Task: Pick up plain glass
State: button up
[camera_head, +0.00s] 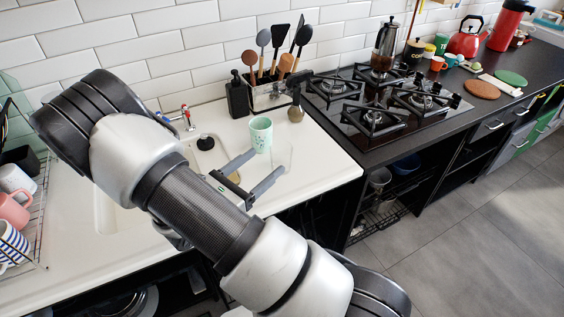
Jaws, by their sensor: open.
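A clear plain glass (282,154) stands upright on the white countertop near its front edge. It is faint, and its outline is hard to make out. My gripper (268,162) is open, with its two fingers pointing up and to the right towards the glass. The fingertips are close to the glass; I cannot tell whether it is between them or just beyond them. Nothing is visibly held.
A mint green cup (261,134) stands just behind the fingertips. A black soap bottle (238,97), a utensil holder (270,94) and a brownish bottle (295,110) stand behind. The gas hob (378,103) is to the right. A rack with mugs (14,210) is at the left.

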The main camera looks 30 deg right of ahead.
aim_at(288, 144)
jog(key=x, duration=0.7)
jog(key=shift+d+b, duration=0.1)
jog(key=shift+b, duration=0.2)
jog(key=shift+f+b+x, duration=0.15)
jog(key=shift+b+x, duration=0.1)
jog(key=shift+x, duration=1.1)
jog(key=shift+f+b+x, duration=0.15)
jog(key=shift+b+x, duration=0.05)
jog(key=shift+x, duration=1.15)
jog(key=shift+w, duration=0.1)
jog(key=shift+c, duration=0.3)
